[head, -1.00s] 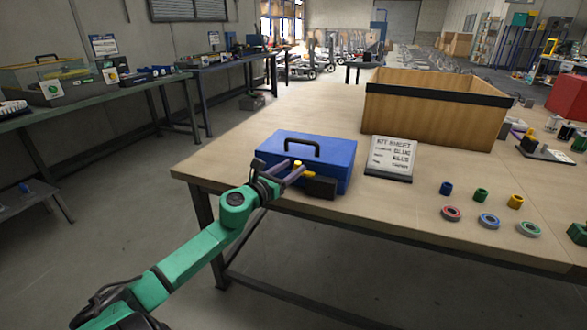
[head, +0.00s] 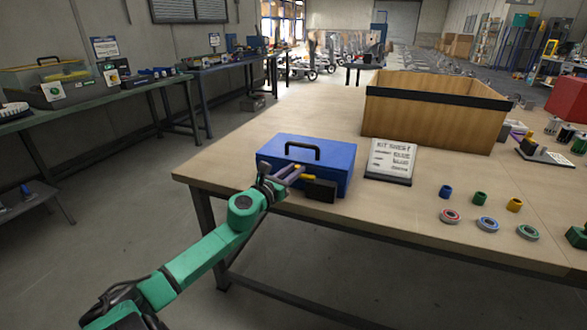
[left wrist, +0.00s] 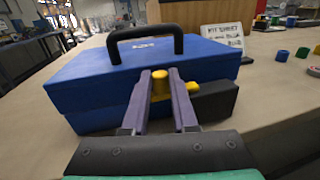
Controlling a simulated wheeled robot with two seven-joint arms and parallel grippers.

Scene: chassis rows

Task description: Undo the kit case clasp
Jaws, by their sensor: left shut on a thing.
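The blue kit case (head: 325,158) stands closed on the near left part of the table, with its black handle (head: 302,147) upright on the lid. It fills much of the left wrist view (left wrist: 85,95). My left gripper (head: 297,172) is at the case's front face, with its purple fingers pointing at it. In the left wrist view the fingers (left wrist: 160,76) are shut on the yellow clasp (left wrist: 160,88), near the middle of the front. A second small yellow piece (left wrist: 192,86) shows just right of the fingers. My right gripper is not in view.
A dark block (head: 321,190) sits against the case's front right. A kit sheet stand (head: 389,161) is right of the case, with a large wooden bin (head: 437,120) behind. Several coloured caps and rings (head: 488,223) lie at the right. The table's front edge is close below the case.

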